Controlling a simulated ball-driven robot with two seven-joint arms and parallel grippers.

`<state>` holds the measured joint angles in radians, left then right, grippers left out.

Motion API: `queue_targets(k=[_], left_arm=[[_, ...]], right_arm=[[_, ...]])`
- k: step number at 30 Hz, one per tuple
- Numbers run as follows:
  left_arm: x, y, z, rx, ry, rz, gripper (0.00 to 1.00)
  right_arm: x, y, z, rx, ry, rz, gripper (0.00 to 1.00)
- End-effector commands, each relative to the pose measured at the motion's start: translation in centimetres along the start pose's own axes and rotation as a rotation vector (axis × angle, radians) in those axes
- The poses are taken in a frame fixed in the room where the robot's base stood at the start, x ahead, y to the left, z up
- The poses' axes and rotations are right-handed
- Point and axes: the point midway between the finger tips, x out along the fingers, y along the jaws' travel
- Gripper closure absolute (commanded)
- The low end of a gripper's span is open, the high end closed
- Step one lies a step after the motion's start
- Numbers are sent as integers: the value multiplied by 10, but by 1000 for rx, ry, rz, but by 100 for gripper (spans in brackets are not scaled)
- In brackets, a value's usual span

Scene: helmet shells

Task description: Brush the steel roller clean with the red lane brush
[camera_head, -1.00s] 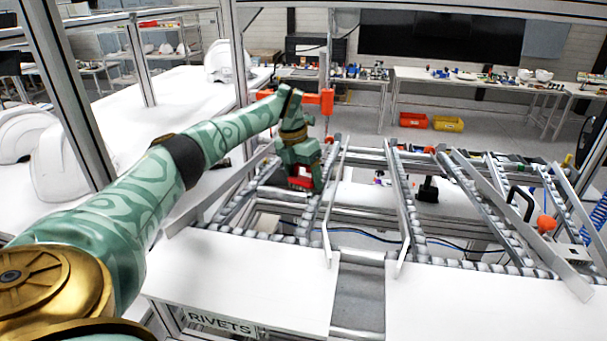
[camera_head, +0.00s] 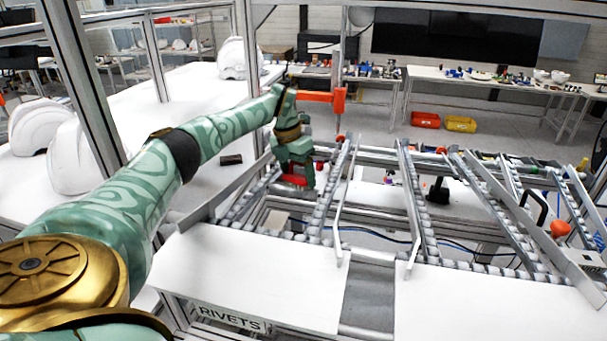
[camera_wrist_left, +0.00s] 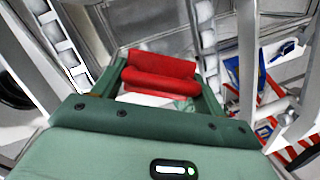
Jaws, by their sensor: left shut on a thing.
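My left gripper (camera_head: 297,174) is shut on the red lane brush (camera_head: 293,181) and holds it over the roller lanes at the left of the rack. In the left wrist view the red brush (camera_wrist_left: 160,78) sits between the green fingers of the gripper (camera_wrist_left: 165,90). Its bristles are hardly visible. Roller tracks (camera_head: 328,200) with grey rollers run below and beside the brush. I cannot tell which one is the steel roller, or whether the brush touches one. My right gripper is not in view.
Metal lane guides (camera_head: 343,205) rise close beside the gripper. A white table (camera_head: 250,275) with a RIVETS label lies in front. White helmet shells (camera_head: 75,160) stand at left. An orange bracket (camera_head: 325,96) shows behind the arm. More lanes lie to the right.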

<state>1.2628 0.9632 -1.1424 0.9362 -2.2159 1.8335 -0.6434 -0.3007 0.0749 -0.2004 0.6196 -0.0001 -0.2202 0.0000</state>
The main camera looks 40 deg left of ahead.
Motion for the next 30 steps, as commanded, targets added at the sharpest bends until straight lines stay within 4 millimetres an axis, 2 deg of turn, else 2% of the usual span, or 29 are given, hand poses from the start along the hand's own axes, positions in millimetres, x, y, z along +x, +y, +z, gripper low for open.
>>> queue_targets(k=[7, 13, 17, 25, 30], left_arm=[[-3, 22, -13, -4, 0, 2, 56], [-6, 28, -16, -1, 1, 2, 56], [-4, 25, -14, 0, 1, 1, 56], [1, 2, -2, 2, 1, 0, 56], [3, -6, 3, 0, 1, 0, 56]], right_arm=[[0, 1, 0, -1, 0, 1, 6], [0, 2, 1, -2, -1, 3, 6], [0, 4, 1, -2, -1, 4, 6], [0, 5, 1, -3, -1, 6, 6], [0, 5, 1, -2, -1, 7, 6]])
